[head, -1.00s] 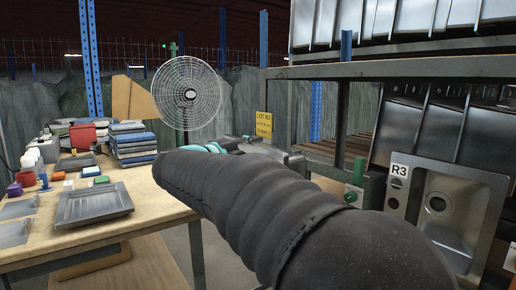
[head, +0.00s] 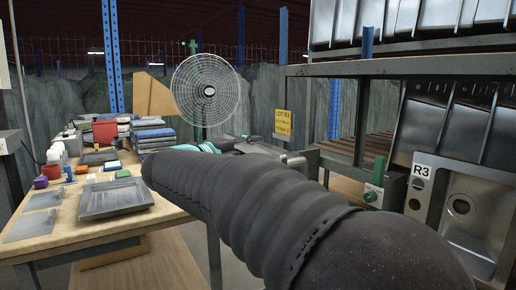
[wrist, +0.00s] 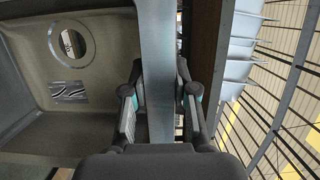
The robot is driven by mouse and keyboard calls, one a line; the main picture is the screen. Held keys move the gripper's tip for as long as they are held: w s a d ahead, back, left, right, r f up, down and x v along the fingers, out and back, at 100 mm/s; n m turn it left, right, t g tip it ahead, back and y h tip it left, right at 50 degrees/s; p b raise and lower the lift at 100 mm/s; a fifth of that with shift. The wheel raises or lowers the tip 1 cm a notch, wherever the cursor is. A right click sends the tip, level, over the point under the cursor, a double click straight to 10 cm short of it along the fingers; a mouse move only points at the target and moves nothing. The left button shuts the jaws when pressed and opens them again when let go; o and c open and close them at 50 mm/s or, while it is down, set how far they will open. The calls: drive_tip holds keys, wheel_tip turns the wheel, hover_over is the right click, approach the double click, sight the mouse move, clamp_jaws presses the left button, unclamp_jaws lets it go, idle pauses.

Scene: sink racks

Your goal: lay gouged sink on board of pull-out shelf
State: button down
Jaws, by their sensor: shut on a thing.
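My gripper (wrist: 158,112) is shut on the grey metal rim (wrist: 156,50) of a sink in the wrist view. The sink's bowl (wrist: 100,110) opens to the left, with a round drain hole and a small patterned patch that I cannot identify as a gouge. In the head view my dark ribbed arm hides the gripper and most of what it holds; a bit of metal (head: 290,160) shows beyond it. A brown board (head: 343,187) shows low beside the rack, mostly hidden; I cannot tell if it is the pull-out shelf.
A metal rack (head: 400,69) on the right holds several upright sinks, including one labelled R3 (head: 459,206). A wooden workbench (head: 100,228) on the left carries a metal tray (head: 114,197) and coloured blocks. A fan (head: 207,90) and yellow sign (head: 283,123) stand behind.

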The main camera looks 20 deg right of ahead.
drive_tip(key=shift+s+a+r, duration=0.1)
drive_tip(key=shift+s+a, duration=0.1)
drive_tip(key=shift+a, duration=0.75)
drive_tip(key=shift+s+a, duration=0.25)
drive_tip(key=shift+a, duration=0.75)
drive_tip(key=shift+s+a+r, duration=0.1)
drive_tip(key=shift+s+a, duration=0.1)
drive_tip(key=shift+a, duration=0.75)
